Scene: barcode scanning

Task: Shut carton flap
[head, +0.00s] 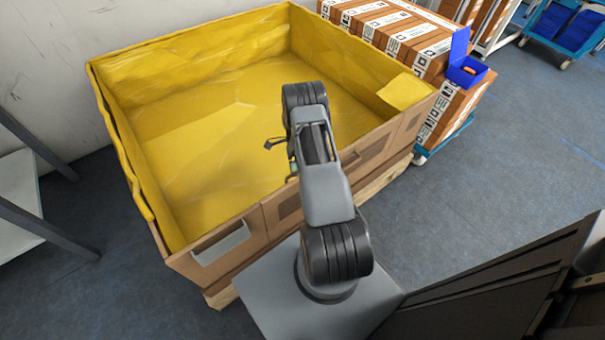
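A large brown cardboard carton (250,232) with a yellow liner (205,150) stands open at the top in front of me. Its near wall has seams and a cut-out showing something pale at the left; a middle panel is partly covered by my arm. I cannot tell for sure which part is the flap. A yellow piece (405,91) lies across the right corner. My gripper (275,143) hangs over the carton, mostly hidden behind my arm. Only a dark finger tip shows, so its opening cannot be told, and nothing is seen held.
The carton rests on a wooden pallet (382,180). Brown labelled boxes (440,120) are stacked at its right on a blue trolley, with a small open blue box (467,71) on top. A grey shelf frame (45,215) stands left.

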